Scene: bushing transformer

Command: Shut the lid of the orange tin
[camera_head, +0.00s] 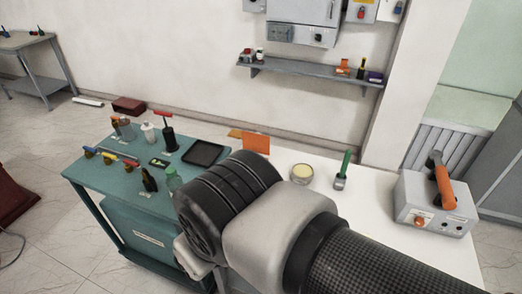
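An orange flat panel (256,143) stands upright near the back left of the white table. It looks like the raised lid of the orange tin. The tin's body below it is hidden behind my arm, so I cannot see its rim or inside. My arm's dark and grey links cross the lower middle of the view. My gripper is not visible; the arm links may hide it.
A round pale-topped container (302,174) and a green-handled brush (343,170) are on the white table (372,215). A grey device (436,205) with an orange handle stands right. The teal cart (110,180) at left holds bottles, tools and a black tray (202,153).

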